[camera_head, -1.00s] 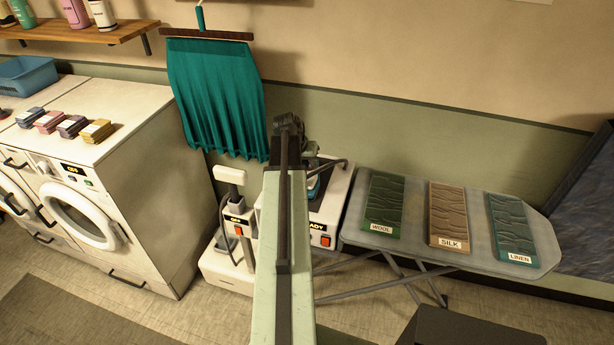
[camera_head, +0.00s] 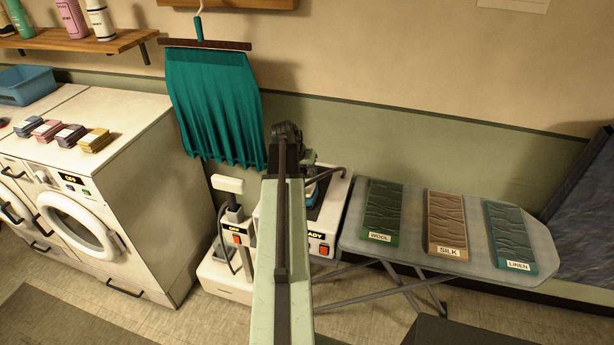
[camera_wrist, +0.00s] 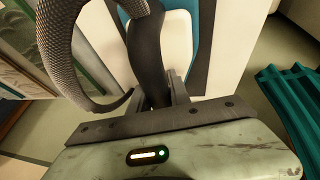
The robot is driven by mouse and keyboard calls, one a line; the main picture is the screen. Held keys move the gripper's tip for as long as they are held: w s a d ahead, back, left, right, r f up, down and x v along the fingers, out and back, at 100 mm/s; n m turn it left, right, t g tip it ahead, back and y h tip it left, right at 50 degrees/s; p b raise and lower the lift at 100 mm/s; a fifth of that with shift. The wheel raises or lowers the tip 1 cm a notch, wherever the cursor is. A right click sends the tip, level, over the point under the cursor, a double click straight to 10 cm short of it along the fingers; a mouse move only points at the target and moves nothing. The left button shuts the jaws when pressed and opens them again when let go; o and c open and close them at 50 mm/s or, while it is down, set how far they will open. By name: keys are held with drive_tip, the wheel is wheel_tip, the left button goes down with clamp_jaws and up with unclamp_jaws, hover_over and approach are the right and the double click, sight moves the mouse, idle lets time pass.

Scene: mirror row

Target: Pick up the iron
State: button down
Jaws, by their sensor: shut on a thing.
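The iron shows in the camera_wrist view as a dark curved handle (camera_wrist: 147,48) over a white and blue body. In the camera_head view a blue part of the iron (camera_head: 313,191) shows beside my arm, over the white base unit (camera_head: 322,240); my arm hides the rest. My gripper (camera_wrist: 162,94) is shut on the dark handle. In the camera_head view my gripper is mostly hidden at the end of my arm. I cannot tell whether the iron touches its base.
An ironing board (camera_head: 471,262) with wool, silk and linen pads stands to the right. A white unit marked OFF (camera_head: 225,275) stands left of my arm. Washing machines (camera_head: 120,180) are at the left. A teal cloth (camera_head: 215,105) hangs on the wall. A braided hose (camera_wrist: 65,50) loops close to my gripper.

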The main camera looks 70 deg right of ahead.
wheel_tip(320, 180, up, 10)
drive_tip(key=p, duration=0.9)
wheel_tip(320, 180, down, 8)
drive_tip(key=b, duration=0.8)
drive_tip(key=shift+f, duration=0.25)
drive_tip(key=shift+s+r, duration=0.1)
drive_tip(key=shift+r, duration=0.1)
